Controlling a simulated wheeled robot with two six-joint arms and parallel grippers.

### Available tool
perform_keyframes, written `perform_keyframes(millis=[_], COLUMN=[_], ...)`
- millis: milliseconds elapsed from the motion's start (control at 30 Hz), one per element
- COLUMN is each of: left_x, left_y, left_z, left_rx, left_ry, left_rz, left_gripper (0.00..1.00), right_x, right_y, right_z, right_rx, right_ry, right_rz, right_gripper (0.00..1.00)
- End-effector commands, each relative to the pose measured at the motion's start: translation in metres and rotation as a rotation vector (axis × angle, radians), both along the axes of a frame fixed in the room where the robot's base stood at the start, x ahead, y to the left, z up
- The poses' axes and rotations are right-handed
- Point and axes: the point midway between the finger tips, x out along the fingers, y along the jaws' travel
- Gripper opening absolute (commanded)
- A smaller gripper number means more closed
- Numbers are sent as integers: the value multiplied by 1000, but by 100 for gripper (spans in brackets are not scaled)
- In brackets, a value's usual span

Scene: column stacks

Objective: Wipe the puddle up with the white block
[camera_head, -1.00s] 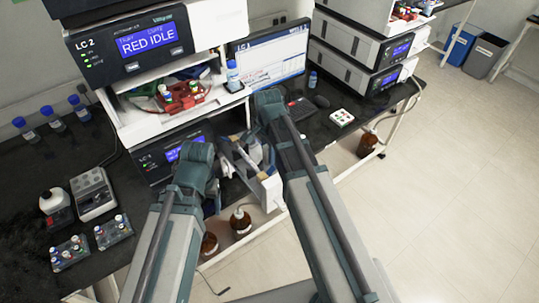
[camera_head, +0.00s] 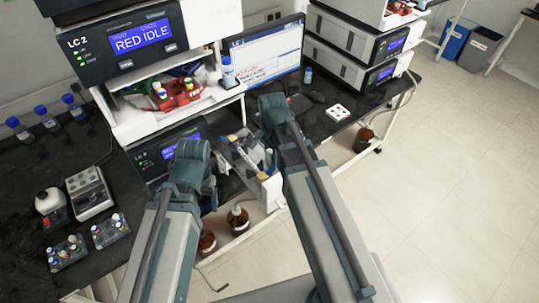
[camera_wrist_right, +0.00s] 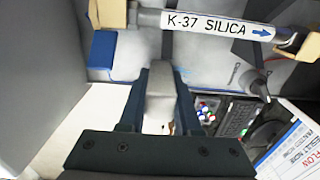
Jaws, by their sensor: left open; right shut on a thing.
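The white block (camera_wrist_right: 160,103) shows as a pale grey-white piece between the fingers of my right gripper (camera_wrist_right: 160,78) in the right wrist view. That gripper is shut on it. A faint pale-blue smear (camera_wrist_right: 181,73) lies on the grey surface just beyond the fingertips; I cannot tell whether it is the puddle or whether the block touches it. In the head view, my left gripper (camera_head: 211,187) is mostly hidden behind its own wrist, low in front of the instrument stack; it is open. The right gripper and block are hard to make out there.
A tube labelled K-37 SILICA (camera_wrist_right: 215,23) sits in tan clips above the grey surface, close to my right gripper. A blue block-shaped part (camera_wrist_right: 102,50) is left of it. Brown bottles (camera_head: 237,217) stand below the bench.

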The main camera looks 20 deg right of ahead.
Motion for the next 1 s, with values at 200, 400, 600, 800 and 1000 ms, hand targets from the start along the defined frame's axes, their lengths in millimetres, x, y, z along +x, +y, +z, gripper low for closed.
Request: perform_keyframes(millis=[200, 400, 600, 800, 1000], left_x=[0, 0, 0, 0, 0], left_y=[0, 0, 0, 0, 0], left_z=[1, 0, -1, -2, -1], left_rx=[0, 0, 0, 0, 0], left_ry=[0, 0, 0, 0, 0], left_rz=[0, 0, 0, 0, 0], left_gripper=[72, 72, 72, 72, 72], right_x=[-4, 2, 14, 18, 21], right_y=[-2, 0, 4, 6, 7], right_z=[1, 0, -1, -2, -1], right_rx=[0, -1, -1, -1, 0], right_ry=[0, 0, 0, -1, -2], right_rz=[0, 0, 1, 0, 0], right_gripper=[1, 1, 1, 1, 1])
